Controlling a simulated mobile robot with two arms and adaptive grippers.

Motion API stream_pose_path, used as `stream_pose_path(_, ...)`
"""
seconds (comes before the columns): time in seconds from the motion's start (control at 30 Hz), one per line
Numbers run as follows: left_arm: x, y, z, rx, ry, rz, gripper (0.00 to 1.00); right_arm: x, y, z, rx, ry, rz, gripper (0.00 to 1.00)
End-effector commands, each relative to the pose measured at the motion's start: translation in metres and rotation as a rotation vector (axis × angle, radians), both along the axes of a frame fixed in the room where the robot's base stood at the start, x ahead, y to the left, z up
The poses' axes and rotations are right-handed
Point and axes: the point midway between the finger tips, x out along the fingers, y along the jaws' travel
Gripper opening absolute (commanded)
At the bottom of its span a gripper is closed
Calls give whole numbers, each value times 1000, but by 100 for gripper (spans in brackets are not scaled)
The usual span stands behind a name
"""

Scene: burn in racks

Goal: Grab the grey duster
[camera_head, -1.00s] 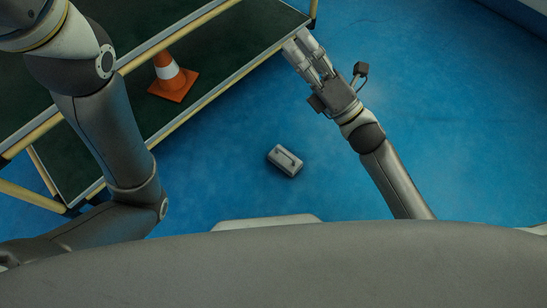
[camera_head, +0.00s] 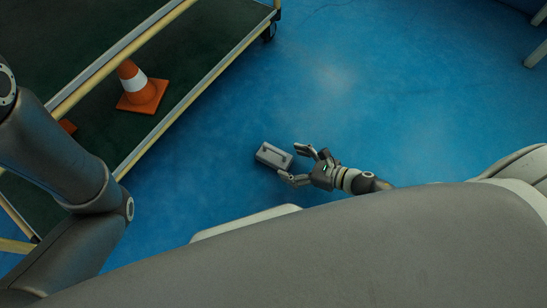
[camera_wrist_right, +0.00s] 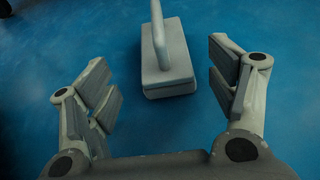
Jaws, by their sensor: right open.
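The grey duster (camera_head: 273,157) is a small block with a handle on top, lying on the blue floor in the head view. In the right wrist view the duster (camera_wrist_right: 168,72) lies ahead, centred between the fingers, its handle rising toward the camera. My right gripper (camera_head: 291,164) is open and low, just to the right of the duster. Its spread fingers (camera_wrist_right: 160,88) show empty in the wrist view. I cannot tell whether a finger touches the duster. My left arm shows at the left of the head view, but its gripper is out of view.
A cart with dark green shelves and a metal edge (camera_head: 185,108) stands at upper left. An orange and white cone (camera_head: 141,88) sits on it. The blue floor (camera_head: 400,90) to the upper right is mostly clear. A pale leg (camera_head: 537,50) shows at the far right.

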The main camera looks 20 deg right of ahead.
Motion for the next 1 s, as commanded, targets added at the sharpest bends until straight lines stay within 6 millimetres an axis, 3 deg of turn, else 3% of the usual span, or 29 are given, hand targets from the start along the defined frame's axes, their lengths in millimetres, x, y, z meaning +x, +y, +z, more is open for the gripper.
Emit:
stream_pose_path(0.5, 5, -1, -35, 2, 12, 0, 78, 39, 29, -18, 2, -2, 0, 79)
stream_pose_path(0.87, 5, -1, -37, 2, 14, 0, 78, 45, 35, -20, 2, 1, -2, 79)
stream_pose_path(1.0, 5, -1, -37, 2, 13, 0, 78, 45, 35, -19, 2, 1, -2, 64)
